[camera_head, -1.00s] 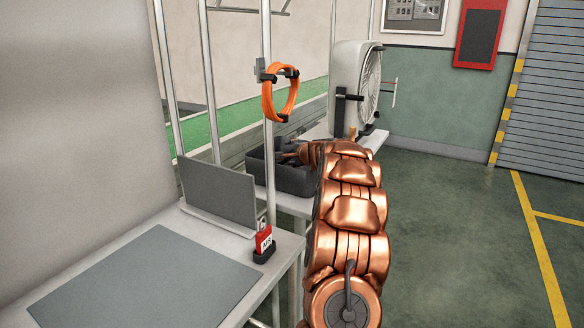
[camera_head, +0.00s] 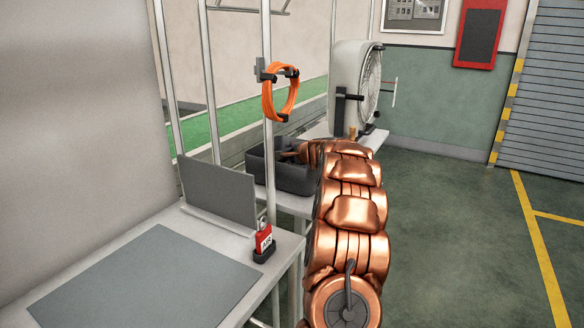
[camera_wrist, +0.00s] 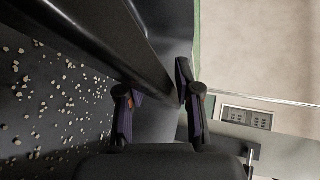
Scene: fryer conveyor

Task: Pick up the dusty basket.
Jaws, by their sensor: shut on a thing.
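The dusty basket (camera_head: 284,178) is a dark grey open bin at the table beyond the near bench. In the wrist view its dark wall (camera_wrist: 112,50) runs diagonally between my fingers, and pale crumbs lie scattered over the dark surface at left. My gripper (camera_wrist: 158,88) is shut on this wall. In the head view my copper arm reaches to the basket and hides its right end. Whether the basket's underside touches the table is hard to see.
A near bench with a grey mat (camera_head: 145,285), an upright grey panel (camera_head: 218,194) and a red padlock (camera_head: 264,241) stands in front. An orange cable coil (camera_head: 280,95) hangs on a post. A fan (camera_head: 355,85) stands behind. Floor at right is clear.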

